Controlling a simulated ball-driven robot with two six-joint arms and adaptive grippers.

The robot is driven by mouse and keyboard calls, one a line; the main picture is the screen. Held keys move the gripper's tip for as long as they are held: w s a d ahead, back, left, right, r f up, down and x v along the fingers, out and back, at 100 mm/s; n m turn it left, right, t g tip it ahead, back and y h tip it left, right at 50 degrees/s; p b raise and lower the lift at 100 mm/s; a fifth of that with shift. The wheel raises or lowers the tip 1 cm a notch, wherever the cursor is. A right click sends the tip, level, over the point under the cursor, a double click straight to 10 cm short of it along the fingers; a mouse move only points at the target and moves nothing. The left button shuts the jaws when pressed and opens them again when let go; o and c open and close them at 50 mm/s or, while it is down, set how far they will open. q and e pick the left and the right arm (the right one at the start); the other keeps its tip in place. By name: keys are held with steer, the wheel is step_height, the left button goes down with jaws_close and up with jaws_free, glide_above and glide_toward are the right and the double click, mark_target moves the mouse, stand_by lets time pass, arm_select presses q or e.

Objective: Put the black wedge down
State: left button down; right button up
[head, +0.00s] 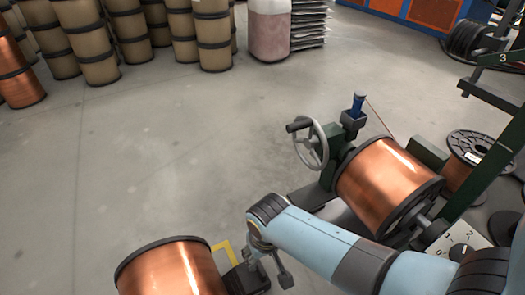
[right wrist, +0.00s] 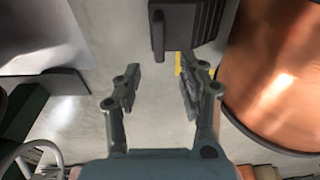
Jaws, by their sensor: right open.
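The black wedge (head: 247,279) is low in the head view, beside the near copper spool (head: 172,270) and by a yellow floor marking (head: 222,251). In the right wrist view the wedge (right wrist: 185,20) is at the top, with a bar sticking down on its left. My right gripper (head: 268,270) is just right of the wedge in the head view. In the right wrist view its two fingers (right wrist: 160,84) are apart with only floor between them, and the wedge is past their tips. My left gripper is out of view.
A winding stand with a handwheel (head: 311,145) and blue lever (head: 357,104) holds a copper spool (head: 385,180) right of the wedge. A smaller spool (head: 470,150) and dial panel (head: 460,245) are further right. Brown drums (head: 90,45) stand at the back left. Middle floor is clear.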

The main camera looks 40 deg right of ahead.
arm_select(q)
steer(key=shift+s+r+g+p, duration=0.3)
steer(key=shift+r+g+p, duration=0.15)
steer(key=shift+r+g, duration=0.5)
arm_select(e)
steer(key=s+d+r+n+t, duration=0.1)
steer(key=s+r, duration=0.4)
steer(key=r, duration=0.6)
steer(key=s+d+r+n+t, duration=0.1)
steer(key=s+r, duration=0.4)
steer(key=r, duration=0.6)
steer(key=shift+s+d+r+n+t+y, duration=0.35)
steer(key=shift+n+t, duration=0.45)
steer(key=shift+t, duration=0.3)
